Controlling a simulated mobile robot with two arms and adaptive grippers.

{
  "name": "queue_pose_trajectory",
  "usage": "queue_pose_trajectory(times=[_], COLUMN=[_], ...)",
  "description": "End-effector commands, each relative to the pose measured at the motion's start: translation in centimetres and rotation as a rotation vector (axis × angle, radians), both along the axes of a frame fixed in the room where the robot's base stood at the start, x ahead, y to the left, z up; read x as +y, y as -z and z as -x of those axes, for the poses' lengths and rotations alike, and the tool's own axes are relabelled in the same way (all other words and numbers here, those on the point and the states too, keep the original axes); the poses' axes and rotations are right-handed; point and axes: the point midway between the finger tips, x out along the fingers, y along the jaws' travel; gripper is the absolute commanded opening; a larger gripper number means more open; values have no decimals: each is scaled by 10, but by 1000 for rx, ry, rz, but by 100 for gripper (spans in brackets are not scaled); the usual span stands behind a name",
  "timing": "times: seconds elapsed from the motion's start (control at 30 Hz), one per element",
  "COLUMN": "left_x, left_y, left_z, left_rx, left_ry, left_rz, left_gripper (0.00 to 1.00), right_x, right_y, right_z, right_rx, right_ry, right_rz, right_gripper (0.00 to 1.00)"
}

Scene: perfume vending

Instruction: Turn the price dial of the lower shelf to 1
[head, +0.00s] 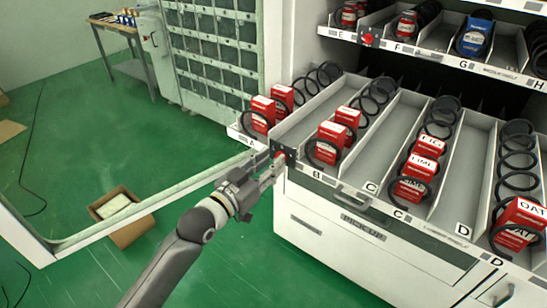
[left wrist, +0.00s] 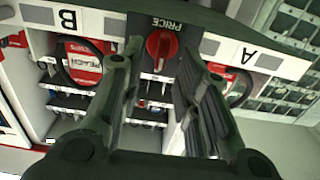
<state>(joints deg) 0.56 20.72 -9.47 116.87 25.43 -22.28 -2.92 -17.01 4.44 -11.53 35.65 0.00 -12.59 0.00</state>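The lower shelf's price dial is a red knob (head: 279,155) on a dark plate at the front edge of the lower shelf, between labels A and B. In the left wrist view the red dial (left wrist: 162,46) shows close up and upside down, under the word PRICE. My left gripper (head: 270,172) is at the dial; its fingers (left wrist: 152,65) are apart, one to each side of the dial in the wrist view. Contact with the dial cannot be told. The dial's number marks are too small to read. My right gripper is not in view.
The lower shelf (head: 400,150) is pulled out, with red boxes in coils. The upper shelf has another red dial (head: 368,39). A pick-up drawer (head: 362,228) lies below. The open door frame (head: 130,208) and a cardboard box (head: 122,215) are at left.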

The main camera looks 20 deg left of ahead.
Motion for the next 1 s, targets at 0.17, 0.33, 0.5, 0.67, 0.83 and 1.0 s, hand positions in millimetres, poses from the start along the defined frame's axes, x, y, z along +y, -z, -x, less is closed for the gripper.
queue_pose_trajectory(times=[0.17, 0.33, 0.5, 0.67, 0.83, 1.0], left_x=[-6, -7, -7, -7, -7, -7], left_y=[0, 0, 0, 0, 1, 0], left_z=[-15, -18, -18, -18, -18, -18], left_rx=[1, 0, 1, 1, 1, 3], left_ry=[0, 1, 1, 1, 1, 1], left_rz=[0, 0, 0, 0, 0, 4], left_gripper=[30, 30, 30, 10, 0, 0], right_x=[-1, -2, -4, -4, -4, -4], right_y=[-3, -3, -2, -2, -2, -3], right_z=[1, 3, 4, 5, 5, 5], right_rx=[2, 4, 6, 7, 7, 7], right_ry=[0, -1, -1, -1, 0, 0], right_rz=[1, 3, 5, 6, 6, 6], right_gripper=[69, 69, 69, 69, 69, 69])
